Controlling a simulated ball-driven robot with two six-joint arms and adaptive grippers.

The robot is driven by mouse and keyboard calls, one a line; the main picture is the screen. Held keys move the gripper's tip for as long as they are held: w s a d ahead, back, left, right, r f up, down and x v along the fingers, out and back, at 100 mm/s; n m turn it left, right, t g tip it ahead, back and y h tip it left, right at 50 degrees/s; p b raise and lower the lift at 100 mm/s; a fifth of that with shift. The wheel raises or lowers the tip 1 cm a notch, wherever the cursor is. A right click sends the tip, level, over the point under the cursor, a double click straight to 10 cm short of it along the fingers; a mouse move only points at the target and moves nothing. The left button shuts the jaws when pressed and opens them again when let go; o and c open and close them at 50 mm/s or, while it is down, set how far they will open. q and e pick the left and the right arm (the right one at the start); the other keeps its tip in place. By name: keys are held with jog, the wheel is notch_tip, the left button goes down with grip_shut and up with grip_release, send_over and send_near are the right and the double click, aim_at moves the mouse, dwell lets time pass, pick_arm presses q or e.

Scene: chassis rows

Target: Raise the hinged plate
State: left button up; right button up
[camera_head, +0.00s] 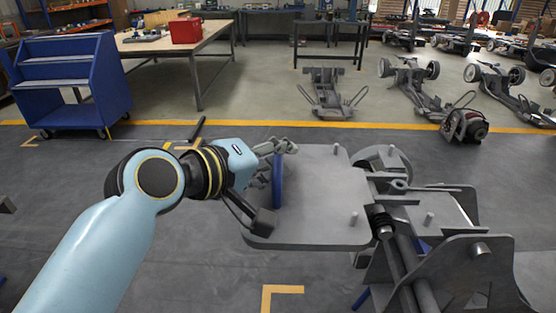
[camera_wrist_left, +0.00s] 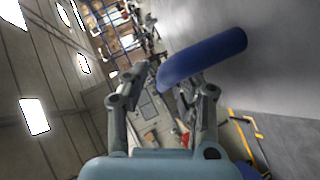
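The hinged plate (camera_head: 325,205) is a flat grey panel with small pegs, lying about level at the left side of a grey chassis (camera_head: 430,215). A blue bar handle (camera_head: 277,182) stands near its left edge. In the left wrist view the fingers (camera_wrist_left: 158,88) are apart, and the blue handle (camera_wrist_left: 205,57) crosses by the right finger. I cannot tell whether they touch. My right gripper is not in view.
A blue cart (camera_head: 65,80) and a workbench with a red box (camera_head: 186,31) stand at the back left. More chassis (camera_head: 330,92) stand in rows beyond a yellow floor line (camera_head: 300,124).

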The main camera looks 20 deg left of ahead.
pick_arm(q)
jog(key=shift+s+f, duration=0.1)
dwell(0.3)
jog(key=shift+s+a, duration=0.1)
jog(key=shift+s, duration=0.05)
jog(key=v, duration=1.1)
jog(key=shift+s, duration=0.25)
jog(key=shift+a, duration=0.15)
